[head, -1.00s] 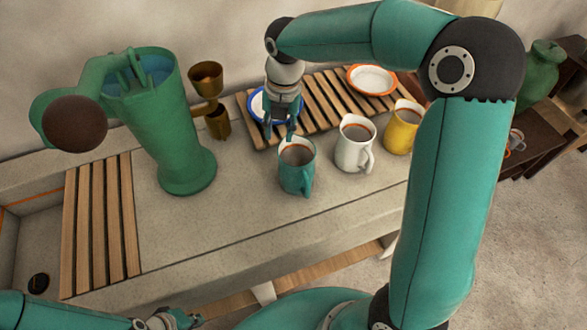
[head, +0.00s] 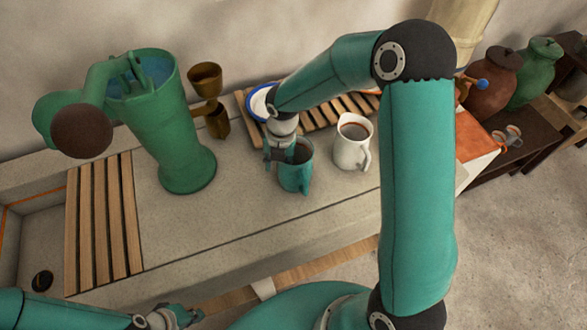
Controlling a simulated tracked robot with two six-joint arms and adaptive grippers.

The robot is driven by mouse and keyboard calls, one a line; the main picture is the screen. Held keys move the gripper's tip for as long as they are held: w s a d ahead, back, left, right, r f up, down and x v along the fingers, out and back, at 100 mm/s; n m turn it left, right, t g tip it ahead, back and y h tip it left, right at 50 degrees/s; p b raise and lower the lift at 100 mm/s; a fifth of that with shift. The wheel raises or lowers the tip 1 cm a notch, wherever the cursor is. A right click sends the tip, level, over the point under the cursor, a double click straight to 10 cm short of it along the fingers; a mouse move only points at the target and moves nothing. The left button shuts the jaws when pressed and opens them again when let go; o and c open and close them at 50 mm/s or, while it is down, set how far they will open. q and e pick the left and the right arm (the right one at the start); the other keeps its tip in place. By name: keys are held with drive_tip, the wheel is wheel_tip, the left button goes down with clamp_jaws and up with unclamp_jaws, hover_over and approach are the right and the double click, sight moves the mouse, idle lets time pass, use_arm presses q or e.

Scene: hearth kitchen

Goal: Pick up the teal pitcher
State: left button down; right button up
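The teal pitcher (head: 299,178) stands upright on the grey counter with dark brown liquid inside. My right gripper (head: 280,158) points down at its left rim. Its fingers look apart, and the hand hides part of the pitcher's left side and rim. I cannot tell whether a finger touches the pitcher. My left gripper (head: 188,317) is low at the bottom edge of the head view, away from the pitcher. Its fingers look apart, with nothing seen between them.
A white pitcher (head: 353,150) stands close on the right. A tall green pump-like vessel (head: 180,150) and a brass double cup (head: 216,122) stand left. Behind is a slatted rack (head: 325,113) with a blue-rimmed plate (head: 257,104). The counter in front (head: 230,215) is clear.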

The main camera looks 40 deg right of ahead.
clamp_jaws()
drive_tip(key=shift+r, duration=0.1)
idle(0.5)
